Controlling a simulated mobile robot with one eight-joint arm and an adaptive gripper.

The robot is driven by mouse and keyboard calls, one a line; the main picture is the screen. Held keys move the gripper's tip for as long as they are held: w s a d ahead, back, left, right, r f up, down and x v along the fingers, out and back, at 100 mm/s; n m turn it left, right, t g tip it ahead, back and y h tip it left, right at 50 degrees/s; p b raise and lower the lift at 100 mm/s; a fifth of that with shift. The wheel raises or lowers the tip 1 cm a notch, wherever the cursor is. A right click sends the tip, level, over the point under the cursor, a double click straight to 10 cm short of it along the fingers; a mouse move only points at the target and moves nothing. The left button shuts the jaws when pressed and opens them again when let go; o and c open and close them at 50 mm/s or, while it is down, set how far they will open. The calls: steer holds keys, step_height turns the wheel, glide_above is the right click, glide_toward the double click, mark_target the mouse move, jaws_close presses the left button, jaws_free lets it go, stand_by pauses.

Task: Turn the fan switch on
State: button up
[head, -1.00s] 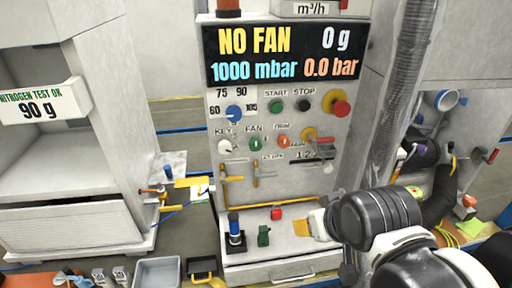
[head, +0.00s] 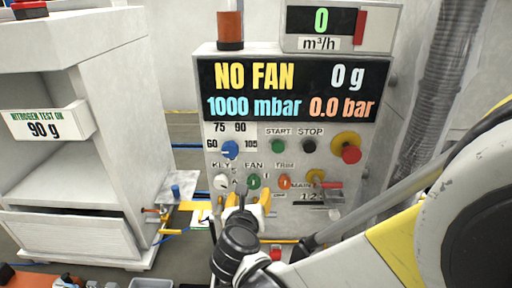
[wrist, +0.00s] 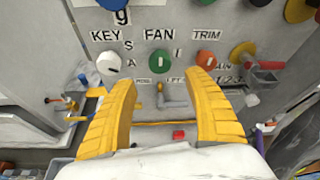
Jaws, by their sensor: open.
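The fan switch (head: 254,181) is a green round knob under the FAN label on the grey control panel (head: 352,220). It also shows in the wrist view (wrist: 159,62), ahead of and between the two fingers. The display (head: 293,90) above it reads NO FAN. My gripper (head: 248,199) has yellow fingers and is in front of the panel, just below the fan switch. In the wrist view my gripper (wrist: 165,90) is open and empty, with its fingers wide apart. I cannot tell the exact gap between fingertips and switch.
A white key knob (wrist: 110,64) sits left of the switch and an orange trim knob (wrist: 206,60) right of it. A red-handled main switch (head: 325,183) and a red stop button (head: 351,154) are further right. A white cabinet (head: 90,170) stands at left.

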mark_target(253, 185)
steer(key=b+x, duration=0.2)
steer(key=x, duration=0.7)
steer(key=shift+w+d+f, duration=0.1)
steer(key=shift+w+f, duration=0.1)
steer(key=shift+w, duration=0.15)
steer(key=shift+c, duration=0.6)
steer(key=c, duration=1.1)
